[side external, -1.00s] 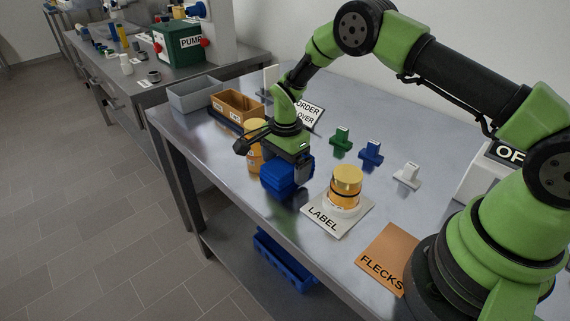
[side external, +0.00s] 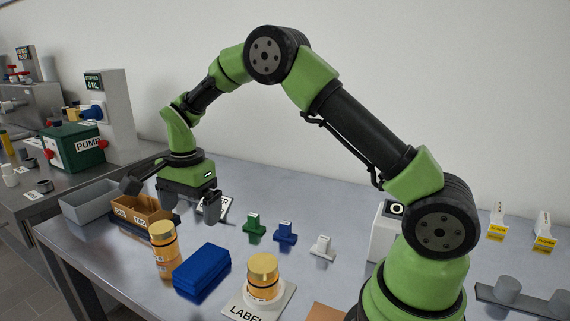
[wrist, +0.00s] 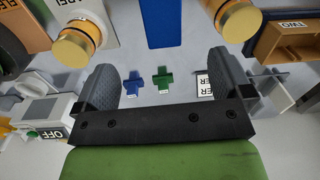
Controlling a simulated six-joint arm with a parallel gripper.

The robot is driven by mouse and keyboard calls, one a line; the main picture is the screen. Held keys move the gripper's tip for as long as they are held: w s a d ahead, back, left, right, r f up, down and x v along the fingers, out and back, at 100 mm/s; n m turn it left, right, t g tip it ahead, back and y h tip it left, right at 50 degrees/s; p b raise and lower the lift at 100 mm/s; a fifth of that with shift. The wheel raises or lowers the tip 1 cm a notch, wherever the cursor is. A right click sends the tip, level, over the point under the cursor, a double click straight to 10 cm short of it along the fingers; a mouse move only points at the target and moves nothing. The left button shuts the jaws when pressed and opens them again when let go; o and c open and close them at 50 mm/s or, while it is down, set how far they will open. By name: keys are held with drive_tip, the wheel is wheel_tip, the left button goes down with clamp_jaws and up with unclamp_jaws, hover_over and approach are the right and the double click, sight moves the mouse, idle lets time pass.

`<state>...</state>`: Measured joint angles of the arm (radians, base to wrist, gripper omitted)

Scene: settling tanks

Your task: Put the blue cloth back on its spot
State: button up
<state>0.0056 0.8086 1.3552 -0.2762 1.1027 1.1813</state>
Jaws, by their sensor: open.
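The blue cloth (side external: 202,270) is a folded, flat-topped pad lying on the metal bench, between two gold-lidded jars. It also shows at the top of the wrist view (wrist: 167,22), cut off by the frame edge. My gripper (side external: 190,207) is open and empty, raised above the bench behind the cloth and apart from it. In the wrist view its two fingers (wrist: 165,85) are spread wide with nothing between them. No marked spot for the cloth can be made out; the bench under the cloth is hidden.
One gold-lidded jar (side external: 163,252) stands left of the cloth, another (side external: 263,278) on the LABEL mat (side external: 283,302). A brown divided box (side external: 146,222) and a grey bin (side external: 88,205) are farther left. Green (side external: 254,230), blue (side external: 285,233) and white (side external: 321,248) small stands line the back.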

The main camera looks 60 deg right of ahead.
drive_tip(key=s+r+n+t, duration=0.2)
drive_tip(key=s+r+n, duration=0.3)
drive_tip(key=r, duration=0.6)
drive_tip(key=s+a+r+n+t+y, duration=0.1)
drive_tip(key=s+n, duration=0.3)
drive_tip(key=s, duration=0.6)
drive_tip(key=s+a+r+n+t, duration=0.1)
drive_tip(key=s+r+n+t, duration=0.2)
drive_tip(key=s, duration=0.6)
drive_tip(key=shift+s+a+r+n+t+y, duration=0.3)
drive_tip(key=shift+s+r+n+t+y, duration=0.1)
drive_tip(key=shift+r+n, duration=0.15)
